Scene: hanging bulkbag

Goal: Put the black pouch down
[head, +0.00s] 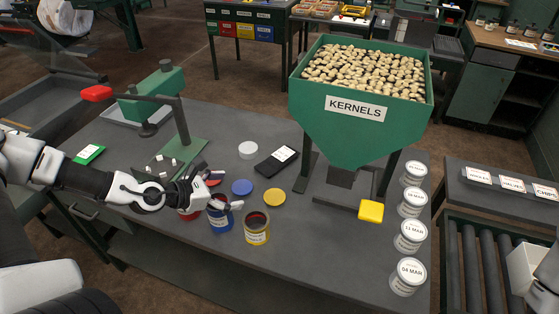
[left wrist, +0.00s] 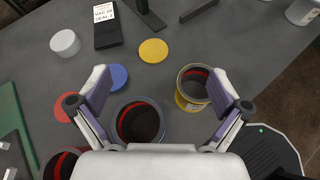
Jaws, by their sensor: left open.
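The black pouch (head: 277,161), a flat dark packet with a white label, lies on the grey table behind the coloured lids. It also shows at the top left of the left wrist view (left wrist: 108,28). My left gripper (head: 228,189) is open and empty, above the front of the table near the open cans.
A blue can (head: 220,222) and a yellow can (head: 256,232) stand open beneath the gripper. Blue (head: 242,187), yellow (head: 274,197) and white (head: 248,150) lids lie nearby. The green KERNELS hopper (head: 357,130) stands right of the pouch. Several labelled white tubs line the right edge.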

